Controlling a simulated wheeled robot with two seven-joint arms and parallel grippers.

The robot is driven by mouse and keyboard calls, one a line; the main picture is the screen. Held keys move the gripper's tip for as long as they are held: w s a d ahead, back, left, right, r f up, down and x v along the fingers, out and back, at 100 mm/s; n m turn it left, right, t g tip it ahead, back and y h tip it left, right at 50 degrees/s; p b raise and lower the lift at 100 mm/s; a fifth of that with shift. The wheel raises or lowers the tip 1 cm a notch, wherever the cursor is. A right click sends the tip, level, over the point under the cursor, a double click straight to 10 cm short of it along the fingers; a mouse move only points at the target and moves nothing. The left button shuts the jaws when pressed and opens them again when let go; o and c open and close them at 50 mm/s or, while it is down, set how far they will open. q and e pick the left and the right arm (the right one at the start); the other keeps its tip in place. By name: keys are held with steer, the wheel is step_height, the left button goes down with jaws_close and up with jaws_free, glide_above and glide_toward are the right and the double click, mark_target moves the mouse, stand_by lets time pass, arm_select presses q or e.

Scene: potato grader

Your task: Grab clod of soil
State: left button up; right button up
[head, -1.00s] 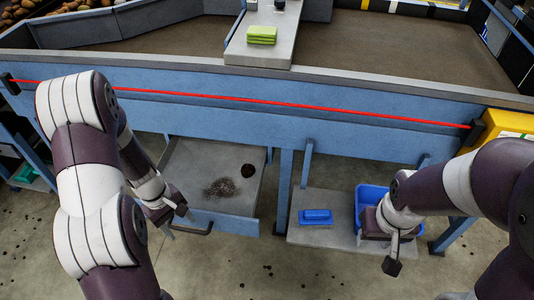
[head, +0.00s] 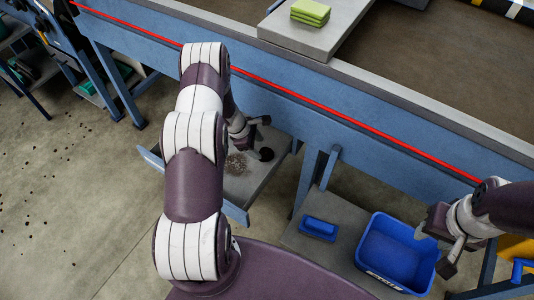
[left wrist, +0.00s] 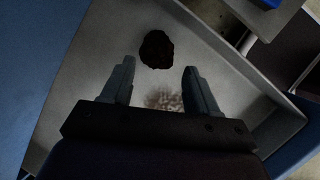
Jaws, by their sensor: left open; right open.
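The clod of soil (left wrist: 156,49) is a dark, lumpy piece on the grey tray (left wrist: 75,95) in the left wrist view. It lies just beyond my left fingertips, roughly between their lines, with nothing gripping it. In the head view the clod (head: 266,154) is a small dark spot beside my left gripper (head: 258,136). My left gripper (left wrist: 158,68) is open and empty, above the tray. A patch of loose soil (left wrist: 164,99) lies on the tray, partly hidden by the gripper body. My right gripper (head: 450,254) is open and empty, near the blue bin.
A blue bin (head: 372,276) and a blue brush-like block (head: 319,228) are on a grey shelf (head: 345,210) at right. The blue machine frame with a red cord (head: 330,122) runs above the tray. Green cloths (head: 311,11) lie on the upper ledge.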

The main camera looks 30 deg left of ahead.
mark_target(263, 152)
arm_select(q)
steer(key=x, duration=0.5)
steer(key=shift+p, duration=0.3)
steer(key=shift+w+d+f, duration=0.1)
steer(key=shift+w+f, duration=0.1)
steer(key=shift+f, duration=0.15)
steer(key=c, duration=0.7)
steer(key=shift+r, duration=0.1)
